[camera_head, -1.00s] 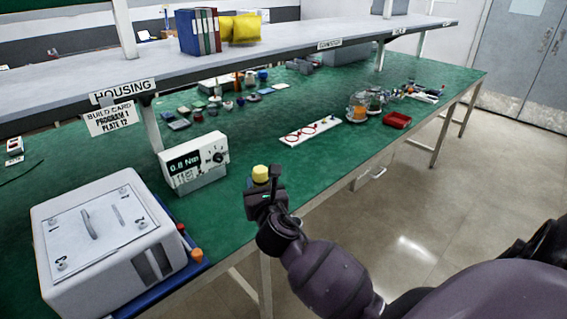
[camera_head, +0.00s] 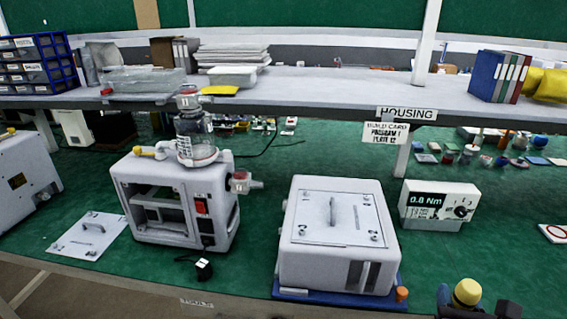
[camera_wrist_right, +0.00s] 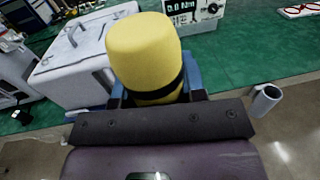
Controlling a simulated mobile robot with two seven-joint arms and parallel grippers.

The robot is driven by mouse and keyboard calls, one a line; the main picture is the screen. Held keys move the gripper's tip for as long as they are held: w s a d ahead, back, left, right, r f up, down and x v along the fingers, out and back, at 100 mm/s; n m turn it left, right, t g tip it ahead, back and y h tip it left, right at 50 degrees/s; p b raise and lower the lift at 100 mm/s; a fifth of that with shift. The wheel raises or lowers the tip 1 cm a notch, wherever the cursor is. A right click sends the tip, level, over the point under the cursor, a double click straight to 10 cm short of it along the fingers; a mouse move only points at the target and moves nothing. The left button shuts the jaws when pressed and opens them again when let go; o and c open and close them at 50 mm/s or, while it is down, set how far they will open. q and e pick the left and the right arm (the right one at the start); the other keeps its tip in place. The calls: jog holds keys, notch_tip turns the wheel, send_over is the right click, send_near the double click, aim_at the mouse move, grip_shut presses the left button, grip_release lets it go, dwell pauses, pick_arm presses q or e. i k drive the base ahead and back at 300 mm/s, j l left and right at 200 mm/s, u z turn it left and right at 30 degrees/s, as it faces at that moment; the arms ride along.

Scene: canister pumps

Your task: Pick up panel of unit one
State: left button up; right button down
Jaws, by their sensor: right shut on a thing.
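A flat white panel (camera_head: 88,236) with a small handle lies on the green bench at the left. Beside it stands a white open-fronted unit (camera_head: 180,200) with a clear canister on top. A closed white unit (camera_head: 335,262) stands on a blue tray, with a handled panel (camera_head: 335,216) on its top. I cannot read which is unit one. My right gripper (camera_head: 470,308) is at the lower right, shut on a yellow cylindrical thing (camera_head: 467,291). The right wrist view shows this yellow thing (camera_wrist_right: 145,50) upright between blue fingers. My left gripper is not in view.
A torque display box (camera_head: 438,205) stands right of the closed unit. Another white unit (camera_head: 22,180) is at the left edge. A shelf (camera_head: 330,95) runs above the bench. A black cable end (camera_head: 203,268) lies between the units.

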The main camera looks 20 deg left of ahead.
aim_at(97, 232)
jog(key=j+z, duration=0.1)
jog(key=j, duration=0.45)
jog(key=j+z, duration=0.1)
jog(key=j, duration=0.4)
jog(key=j+z, duration=0.1)
jog(key=j, duration=0.4)
jog(key=k+j+z, duration=0.1)
jog(key=j, duration=0.45)
jog(key=j+z, duration=0.1)
jog(key=j, duration=0.4)
jog(key=k+j+z, duration=0.1)
jog(key=j, duration=0.4)
jog(key=k+j+z, duration=0.1)
jog(key=j, duration=0.4)
jog(key=k+j+z, duration=0.1)
jog(key=j, duration=0.4)
jog(key=k, duration=0.1)
